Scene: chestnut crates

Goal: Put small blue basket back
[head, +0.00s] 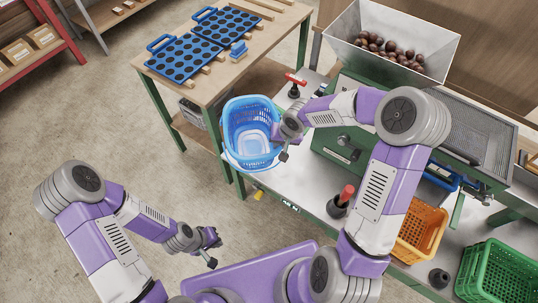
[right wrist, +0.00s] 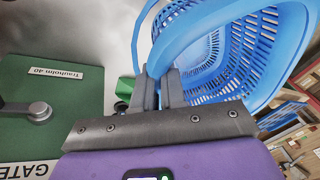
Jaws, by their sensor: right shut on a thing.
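The small blue basket (head: 250,112) is an open basket with slotted sides, near the left end of the grey bench. It also shows large in the right wrist view (right wrist: 232,65). My right gripper (head: 283,134) is at the basket's right side. In the right wrist view its fingers (right wrist: 160,88) are shut on the basket's blue rim or handle. A pale rounded edge shows under the basket; I cannot tell whether the basket touches it. My left gripper (head: 214,240) hangs over the floor, apart from the basket; its finger gap is too small to make out.
A wooden table (head: 262,42) with blue hole trays (head: 183,57) stands behind the basket. A green machine (head: 345,140) with a chestnut hopper (head: 437,45) is right. Red-handled tools (head: 343,196), an orange crate (head: 421,230) and a green crate (head: 497,273) are along the bench.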

